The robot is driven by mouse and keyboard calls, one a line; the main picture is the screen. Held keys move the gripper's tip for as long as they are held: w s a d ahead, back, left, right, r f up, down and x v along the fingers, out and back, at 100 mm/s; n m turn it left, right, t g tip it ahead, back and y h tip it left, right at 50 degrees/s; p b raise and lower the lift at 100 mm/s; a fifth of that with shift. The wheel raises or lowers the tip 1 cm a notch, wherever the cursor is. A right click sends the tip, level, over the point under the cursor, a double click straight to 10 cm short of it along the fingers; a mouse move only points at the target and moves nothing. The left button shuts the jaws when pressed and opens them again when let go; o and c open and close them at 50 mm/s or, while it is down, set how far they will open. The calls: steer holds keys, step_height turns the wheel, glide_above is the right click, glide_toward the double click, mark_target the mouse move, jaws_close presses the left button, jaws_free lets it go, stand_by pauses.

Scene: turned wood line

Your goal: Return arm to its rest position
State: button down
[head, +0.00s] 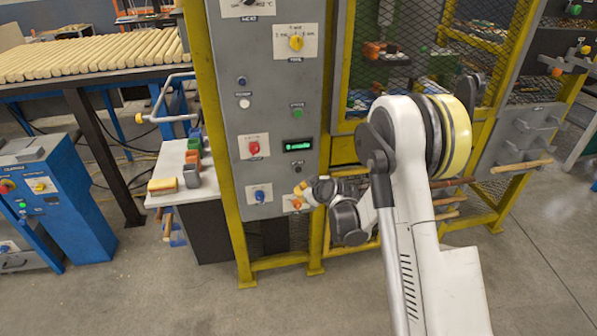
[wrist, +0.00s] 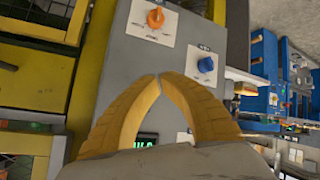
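My gripper (head: 301,188) is in front of the lower part of a grey control panel (head: 268,107). In the wrist view its two yellow fingers (wrist: 158,78) meet at the tips with nothing between them. The tips point at bare panel between an orange knob (wrist: 155,18) and a blue knob (wrist: 206,65). Both knobs also show in the head view, the orange one (head: 297,203) just below my gripper and the blue one (head: 259,195) to its left. Whether the fingertips touch the panel cannot be told. My arm is bent and reaches in from the lower right.
A yellow frame (head: 222,130) with mesh surrounds the panel. A white side table (head: 200,190) with coloured blocks stands to the left, near a blue machine (head: 75,205). A rack of turned wood rods (head: 90,55) is behind. The grey floor (head: 180,300) in front is clear.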

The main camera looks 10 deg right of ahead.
steer(key=s+a+r+m+g, duration=0.1)
steer(key=s+r+m+g, duration=0.15)
steer(key=s+r, duration=1.55)
steer(key=s+d+m+h, duration=0.1)
steer(key=s+m, duration=0.1)
steer(key=s, duration=0.9)
steer(key=s+r+m+g+h, duration=0.1)
steer(key=s+m, duration=0.1)
steer(key=s, duration=0.9)
steer(key=shift+d+r+h, duration=0.25)
steer(key=shift+d+h, duration=0.05)
steer(key=shift+d, duration=0.05)
steer(key=shift+w+m, duration=0.1)
steer(key=shift+m, duration=0.15)
